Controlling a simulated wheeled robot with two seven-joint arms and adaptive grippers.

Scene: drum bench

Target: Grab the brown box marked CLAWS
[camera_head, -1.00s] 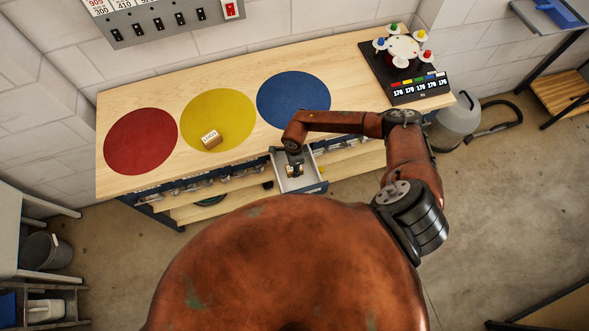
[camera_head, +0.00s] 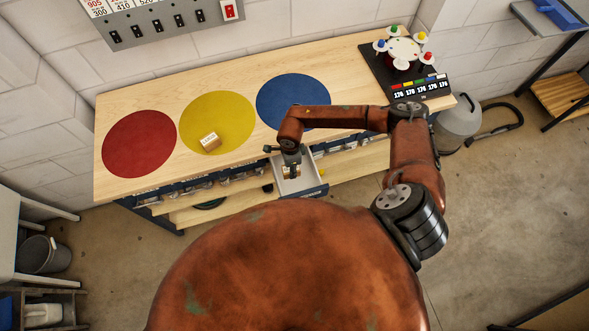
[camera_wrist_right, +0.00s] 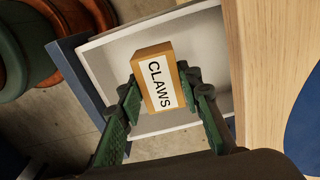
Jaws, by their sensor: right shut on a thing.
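The brown box marked CLAWS (camera_wrist_right: 158,80) is between the green fingers of my right gripper (camera_wrist_right: 163,98) in the right wrist view. The fingers are shut on its two sides, and its white label faces the camera. Behind it is an open drawer (camera_wrist_right: 205,50) with a white inside and a blue front. In the head view my right gripper (camera_head: 291,172) is over the same drawer (camera_head: 303,187), and the box is mostly hidden there. I cannot tell whether the box touches the drawer floor. My left gripper is not in view.
The wooden bench (camera_head: 240,165) carries a red disc (camera_head: 139,143), a yellow disc (camera_head: 235,110) and a blue disc (camera_head: 285,90). Another small labelled box (camera_head: 210,141) sits on the yellow disc.

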